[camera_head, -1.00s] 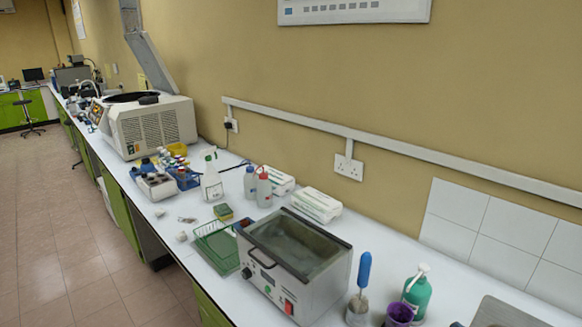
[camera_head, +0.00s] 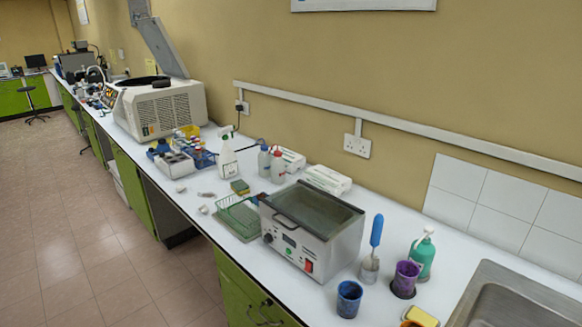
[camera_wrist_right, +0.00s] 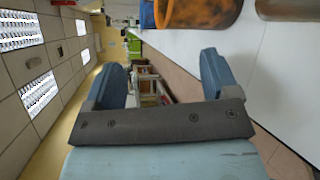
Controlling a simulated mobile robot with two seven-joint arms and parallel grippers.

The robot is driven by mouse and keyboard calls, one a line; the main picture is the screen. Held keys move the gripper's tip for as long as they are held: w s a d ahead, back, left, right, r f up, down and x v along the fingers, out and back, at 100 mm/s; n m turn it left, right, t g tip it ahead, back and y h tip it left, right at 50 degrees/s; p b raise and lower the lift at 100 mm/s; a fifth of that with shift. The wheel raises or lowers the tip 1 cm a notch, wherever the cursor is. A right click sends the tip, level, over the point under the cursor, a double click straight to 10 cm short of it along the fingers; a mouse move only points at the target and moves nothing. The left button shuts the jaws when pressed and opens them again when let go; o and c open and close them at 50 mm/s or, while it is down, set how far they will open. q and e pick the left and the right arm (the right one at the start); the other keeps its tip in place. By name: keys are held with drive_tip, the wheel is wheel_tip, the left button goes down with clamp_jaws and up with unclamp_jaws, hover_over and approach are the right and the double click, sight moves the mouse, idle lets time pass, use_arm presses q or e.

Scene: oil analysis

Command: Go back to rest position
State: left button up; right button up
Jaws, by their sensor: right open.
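My right gripper (camera_wrist_right: 161,74) shows in the right wrist view. Its two blue fingers stand well apart on a dark bar, and nothing is between them. It is beside the white worktop (camera_wrist_right: 235,30), with an orange-rimmed container (camera_wrist_right: 195,12) close to it at the top of that view. Neither gripper shows in the head view, and my left gripper is in no view.
In the head view, a metal water bath (camera_head: 305,240) stands on the long bench. A blue cup (camera_head: 349,299), purple cup (camera_head: 406,278), green bottle (camera_head: 421,258) and sink (camera_head: 500,295) are at the near right. The tiled floor (camera_head: 75,220) left of the bench is clear.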

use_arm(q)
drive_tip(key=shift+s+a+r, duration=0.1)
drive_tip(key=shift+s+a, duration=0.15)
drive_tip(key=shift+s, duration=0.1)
use_arm(e)
drive_tip(key=s+a+f+m+g, duration=0.2)
drive_tip(key=s+a+f+m, duration=0.2)
drive_tip(key=m, duration=0.6)
drive_tip(key=s+a+f+m+g, duration=0.2)
drive_tip(key=s+a+f+m, duration=0.2)
drive_tip(key=m, duration=0.7)
drive_tip(key=s+a, duration=0.2)
drive_tip(key=s, duration=0.2)
drive_tip(key=shift+f+m, duration=0.3)
drive_tip(key=shift+f, duration=0.1)
